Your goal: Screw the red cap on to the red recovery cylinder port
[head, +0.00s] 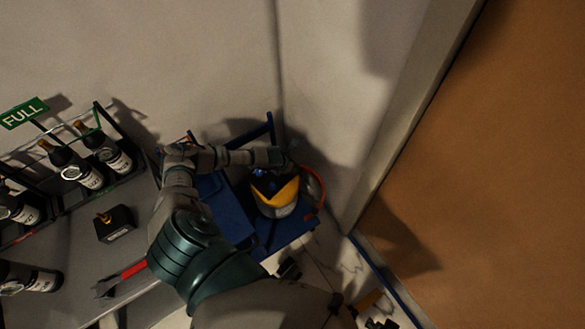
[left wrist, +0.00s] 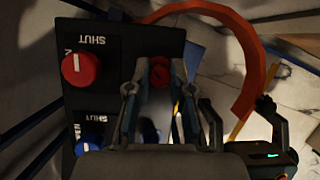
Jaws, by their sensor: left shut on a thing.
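The recovery cylinder (head: 283,192), yellow over a grey body, stands at the centre right in the head view; its top is partly hidden by my left arm. My left gripper (head: 284,160) is over the cylinder's top. In the left wrist view its two fingertips (left wrist: 160,68) are closed around a dark red round thing, which looks like the red cap (left wrist: 160,74). The red port is hidden, so I cannot tell whether the cap touches it.
A black panel with a red knob (left wrist: 80,68), a blue knob (left wrist: 90,138) and SHUT labels lies beside my left fingers. An orange hose (left wrist: 250,60) arcs close by on the right. Bottles (head: 75,165) in a rack and a black box (head: 114,224) are on the left.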

